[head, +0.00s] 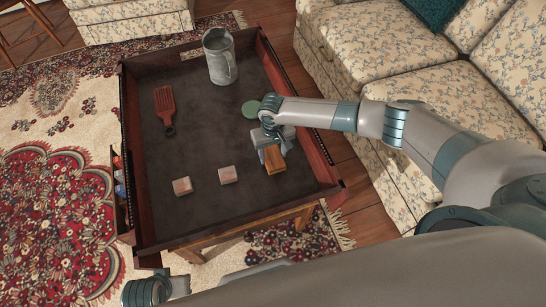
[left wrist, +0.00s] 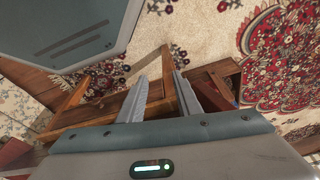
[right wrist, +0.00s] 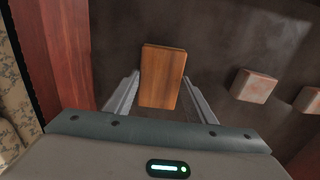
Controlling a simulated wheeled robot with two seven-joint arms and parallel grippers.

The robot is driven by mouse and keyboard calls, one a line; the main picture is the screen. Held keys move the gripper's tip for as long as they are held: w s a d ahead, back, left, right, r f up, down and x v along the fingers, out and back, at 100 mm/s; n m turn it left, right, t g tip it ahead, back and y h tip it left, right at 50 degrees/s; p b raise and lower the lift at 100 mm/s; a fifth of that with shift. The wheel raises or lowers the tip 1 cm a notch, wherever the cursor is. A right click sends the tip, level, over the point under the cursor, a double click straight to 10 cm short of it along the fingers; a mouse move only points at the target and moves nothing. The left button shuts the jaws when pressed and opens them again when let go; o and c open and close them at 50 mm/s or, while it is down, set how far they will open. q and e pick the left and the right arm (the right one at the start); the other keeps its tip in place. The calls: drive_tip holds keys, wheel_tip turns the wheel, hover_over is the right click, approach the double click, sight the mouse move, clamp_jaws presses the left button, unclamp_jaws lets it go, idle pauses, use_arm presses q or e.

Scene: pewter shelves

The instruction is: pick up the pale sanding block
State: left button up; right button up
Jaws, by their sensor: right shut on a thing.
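Two pale pinkish blocks, alike in look, lie on the dark floor of the tray table: one at left (head: 182,186) and one nearer the middle (head: 228,174). They show at the right of the right wrist view, the nearer one whole (right wrist: 254,86) and the other cut by the edge (right wrist: 308,100). I cannot tell which is the sanding block. My right gripper (right wrist: 162,76) is shut on a brown wooden block (right wrist: 163,68), to the right of the pale blocks. The block also shows in the head view (head: 274,160). My left gripper (left wrist: 172,60) is outside the table's near side.
The table's raised wooden rim (head: 315,150) surrounds the floor. A floral sofa (head: 390,50) is at right.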

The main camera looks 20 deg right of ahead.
sight(271, 159)
drive_tip(key=shift+r, duration=0.1)
